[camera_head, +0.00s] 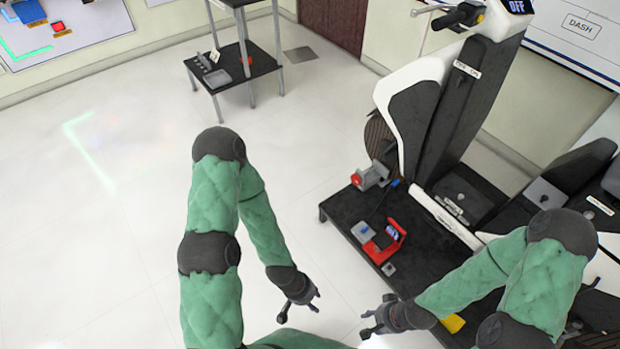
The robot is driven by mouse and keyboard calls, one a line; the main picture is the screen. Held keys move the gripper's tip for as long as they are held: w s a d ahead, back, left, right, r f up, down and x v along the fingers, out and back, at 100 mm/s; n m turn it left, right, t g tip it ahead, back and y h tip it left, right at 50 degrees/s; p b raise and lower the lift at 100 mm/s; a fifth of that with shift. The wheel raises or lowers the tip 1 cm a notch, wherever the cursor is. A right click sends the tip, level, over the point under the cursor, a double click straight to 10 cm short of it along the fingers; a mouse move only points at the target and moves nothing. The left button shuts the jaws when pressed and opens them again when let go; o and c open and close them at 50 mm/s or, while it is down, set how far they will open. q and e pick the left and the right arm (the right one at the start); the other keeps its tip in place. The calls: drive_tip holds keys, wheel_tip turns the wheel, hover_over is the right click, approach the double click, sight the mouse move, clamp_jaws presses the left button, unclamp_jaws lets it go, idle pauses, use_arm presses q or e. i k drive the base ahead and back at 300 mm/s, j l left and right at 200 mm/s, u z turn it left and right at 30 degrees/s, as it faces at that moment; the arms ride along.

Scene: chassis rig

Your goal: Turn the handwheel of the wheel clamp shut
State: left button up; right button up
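A grey clamp-like device with a red round face (357,180) sits at the back left of the black platform, beside the dark wheel (378,140) of the white and black vehicle rig. I take it for the wheel clamp; its handwheel is too small to make out clearly. My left gripper (301,306) is over the floor in front of the platform, with its fingers spread and empty. My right gripper (372,318) is to its right, near the platform's front, also with fingers spread and empty. Both are well apart from the clamp.
The black platform (340,205) also carries a red holder (385,243), a blue-grey block (362,231) and a blue-tipped tool (394,183). A yellow piece (453,323) lies near my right forearm. A black shelf cart (232,72) stands at the back. The floor at left is clear.

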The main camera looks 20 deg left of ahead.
sight(355, 180)
drive_tip(key=u, duration=0.15)
drive_tip(key=i+j+u, duration=0.85)
drive_tip(key=i+u, duration=0.2)
drive_tip(key=i, duration=0.3)
drive_tip(key=i+u, duration=0.45)
drive_tip(key=i, duration=0.3)
drive_tip(key=i+z, duration=0.55)
drive_tip(key=z, duration=0.3)
drive_tip(key=i+j+z, duration=0.1)
drive_tip(key=i+z, duration=0.3)
drive_tip(key=i+l+z, duration=0.1)
drive_tip(key=z, duration=0.35)
drive_tip(key=i+z, duration=0.2)
drive_tip(key=z, duration=0.2)
drive_tip(key=i+z, duration=0.2)
drive_tip(key=z, duration=0.25)
drive_tip(key=i+j+z, duration=0.1)
drive_tip(key=z, duration=0.3)
